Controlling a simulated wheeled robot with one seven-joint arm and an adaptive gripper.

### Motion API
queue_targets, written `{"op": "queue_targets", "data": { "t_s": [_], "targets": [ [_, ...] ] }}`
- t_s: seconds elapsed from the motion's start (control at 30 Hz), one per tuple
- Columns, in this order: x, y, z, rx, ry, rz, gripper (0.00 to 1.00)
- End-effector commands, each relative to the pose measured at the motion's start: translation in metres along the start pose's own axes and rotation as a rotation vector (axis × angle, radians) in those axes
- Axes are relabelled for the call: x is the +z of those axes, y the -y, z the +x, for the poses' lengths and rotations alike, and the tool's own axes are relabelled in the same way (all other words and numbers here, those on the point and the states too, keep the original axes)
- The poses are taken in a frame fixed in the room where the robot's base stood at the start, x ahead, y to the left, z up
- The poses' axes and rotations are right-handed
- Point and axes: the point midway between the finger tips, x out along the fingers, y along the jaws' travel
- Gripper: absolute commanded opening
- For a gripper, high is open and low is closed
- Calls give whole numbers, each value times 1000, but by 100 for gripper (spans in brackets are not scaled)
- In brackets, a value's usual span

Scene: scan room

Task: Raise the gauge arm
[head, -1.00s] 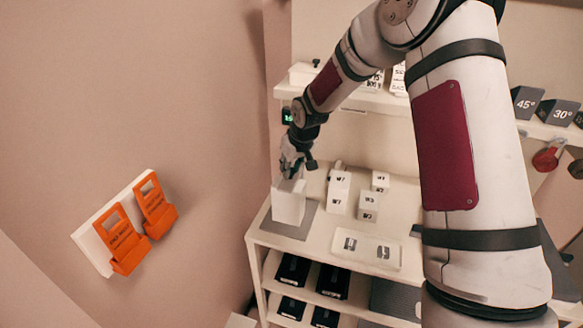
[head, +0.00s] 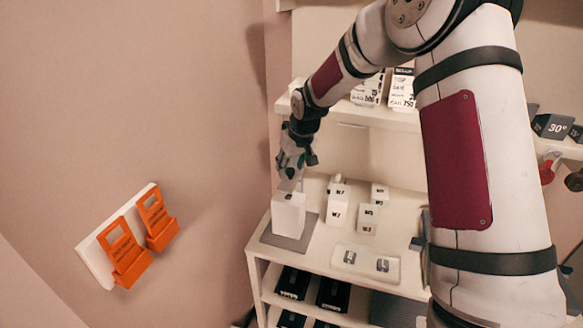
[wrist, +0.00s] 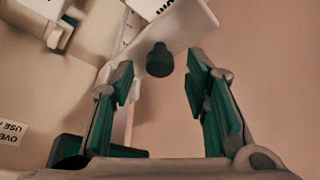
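A white upright block (head: 288,218) stands on a grey mat at the left end of the table; it appears to be the gauge's body. My gripper (head: 289,180) points down just over its top. In the wrist view, my gripper (wrist: 161,72) is open, with teal-padded fingers apart. I see no finger closed on the knob. Which part is the gauge arm is not clear; my gripper and wrist hide some of the block's top in the head view.
Several small white lettered blocks (head: 338,212) and a shallow white tray (head: 376,272) stand to the right. Lettered cards (head: 401,90) sit on the shelf behind. Orange holders (head: 126,256) hang on the left wall. Black boxes (head: 293,283) fill the lower shelves.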

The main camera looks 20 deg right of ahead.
Motion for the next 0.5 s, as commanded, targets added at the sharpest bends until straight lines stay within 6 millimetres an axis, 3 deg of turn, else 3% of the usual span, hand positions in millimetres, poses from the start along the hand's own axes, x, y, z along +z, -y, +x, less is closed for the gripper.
{"op": "queue_targets", "data": {
  "t_s": [0.27,0.5],
  "targets": [
    [1,0,0,0,2,1,42],
    [1,-1,-32,2,0,2,42]
  ]
}}
